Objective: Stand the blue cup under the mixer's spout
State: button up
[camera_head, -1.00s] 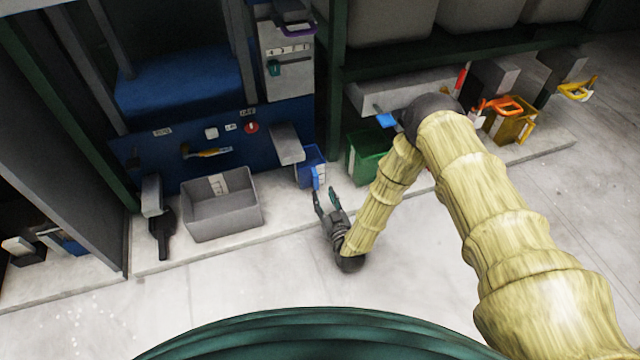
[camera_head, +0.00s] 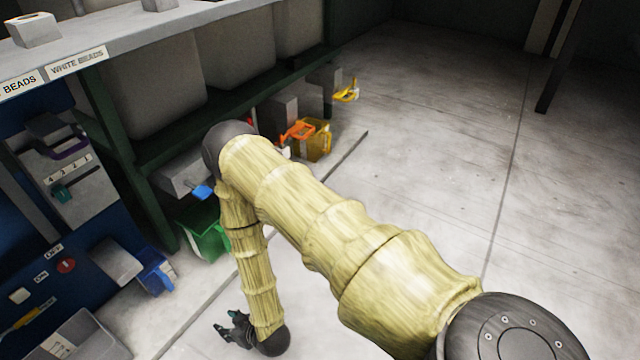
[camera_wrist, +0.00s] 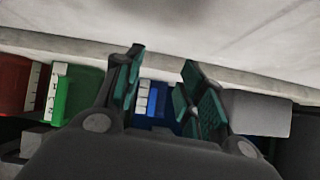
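The blue cup (camera_head: 157,272) stands at the foot of the blue mixer panel (camera_head: 60,235), beside and partly below a grey block that looks like the spout (camera_head: 117,262). I cannot tell whether it is fully under it. My gripper (camera_head: 230,326) is open and empty, apart from the cup, to its lower right in the head view. In the wrist view the blue cup (camera_wrist: 158,100) shows beyond and between my open fingers (camera_wrist: 162,80), partly covered by them. Its white-marked side is visible there.
A green container (camera_head: 203,236) stands right of the cup. It also shows in the wrist view (camera_wrist: 82,92), with a red container (camera_wrist: 14,85) beside it. A grey bin (camera_head: 88,338) is at lower left. An amber container (camera_head: 312,143) stands farther back. Open floor (camera_head: 440,130) lies right.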

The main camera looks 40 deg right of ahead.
jog(key=s+d+g, duration=0.1)
jog(key=s+d, duration=0.1)
jog(key=s, duration=0.2)
jog(key=s+d+g+h, duration=0.1)
jog(key=s+d+g, duration=0.1)
jog(key=s, duration=0.1)
jog(key=s+d+m+g, duration=0.1)
jog(key=s+d, duration=0.1)
jog(key=s, duration=0.2)
jog(key=shift+s+r+g+h, duration=0.3)
jog(key=s+d+r+m+g+h, duration=0.1)
jog(key=s+d+r+g, duration=0.1)
jog(key=s, duration=0.6)
jog(key=s+d+r+m+g+h, duration=0.1)
jog(key=s+d+r+g, duration=0.2)
jog(key=s, duration=0.5)
jog(key=shift+s+d+r+g, duration=0.35)
jog(key=shift+d+r, duration=0.1)
jog(key=shift+d, duration=0.55)
